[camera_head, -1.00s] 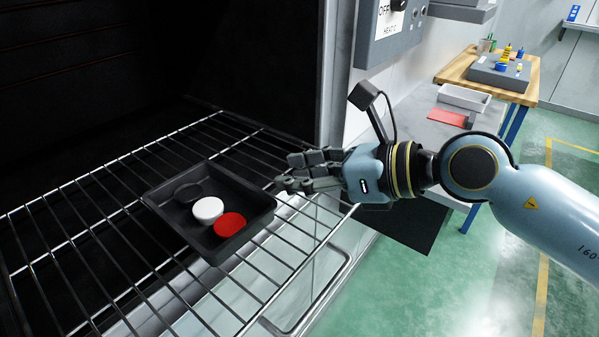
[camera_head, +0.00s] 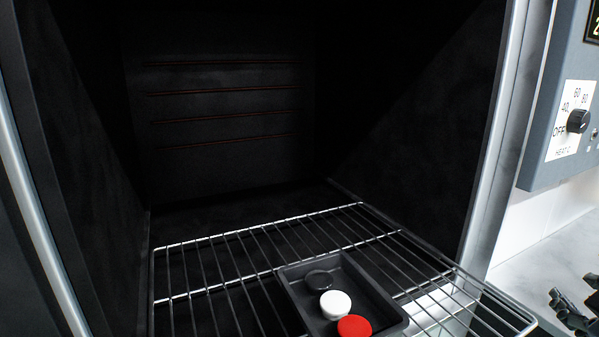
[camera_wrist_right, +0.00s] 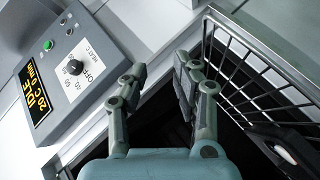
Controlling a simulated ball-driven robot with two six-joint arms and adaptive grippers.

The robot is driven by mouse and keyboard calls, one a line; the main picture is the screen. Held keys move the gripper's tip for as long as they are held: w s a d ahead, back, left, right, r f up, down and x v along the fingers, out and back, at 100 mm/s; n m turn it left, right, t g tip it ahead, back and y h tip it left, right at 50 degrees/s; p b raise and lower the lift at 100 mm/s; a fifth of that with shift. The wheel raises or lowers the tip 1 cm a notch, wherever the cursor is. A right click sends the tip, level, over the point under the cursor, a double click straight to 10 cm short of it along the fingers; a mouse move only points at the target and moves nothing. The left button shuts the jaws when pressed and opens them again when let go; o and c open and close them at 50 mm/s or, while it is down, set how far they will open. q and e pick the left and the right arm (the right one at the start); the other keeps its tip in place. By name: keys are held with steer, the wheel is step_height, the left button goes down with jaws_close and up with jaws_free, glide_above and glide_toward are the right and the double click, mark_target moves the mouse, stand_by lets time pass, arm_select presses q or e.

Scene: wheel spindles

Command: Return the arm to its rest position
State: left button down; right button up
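My right gripper (camera_head: 577,308) shows only as dark fingers at the right edge of the head view. In the right wrist view, its two sets of fingers (camera_wrist_right: 160,70) stand apart with nothing between them. It is to the right of the wire rack (camera_head: 209,288) and clear of the black tray (camera_head: 376,289). The tray sits on the rack and holds a black disc (camera_head: 319,278), a white disc (camera_head: 335,304) and a red disc (camera_head: 354,326). My left gripper is in neither view.
The dark oven chamber (camera_head: 220,100) is open around the rack. A grey control box (camera_head: 546,150) with a knob (camera_head: 578,121) is on the right; in the wrist view its display (camera_wrist_right: 36,92) reads IDLE. A pale counter (camera_head: 545,255) lies below the box.

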steer(key=s+a+f+m+g+y, duration=0.4)
steer(key=s+a+f+g+y, duration=0.3)
steer(key=s+a+f, duration=0.4)
steer(key=s+d+f+g+b, duration=0.1)
steer(key=s+d+f+b, duration=0.15)
steer(key=f, duration=1.35)
steer(key=s+d+f+g+b, duration=0.1)
steer(key=f+b, duration=0.3)
steer(key=f, duration=1.3)
steer(key=s+d+f+g+b, duration=0.1)
steer(key=s+f+b, duration=0.5)
steer(key=s+f, duration=1.2)
step_height(320, 180, down, 3)
steer(key=shift+f+h, duration=0.2)
steer(key=shift+h, duration=0.2)
steer(key=shift+d+g, duration=0.1)
steer(key=shift+g, duration=0.2)
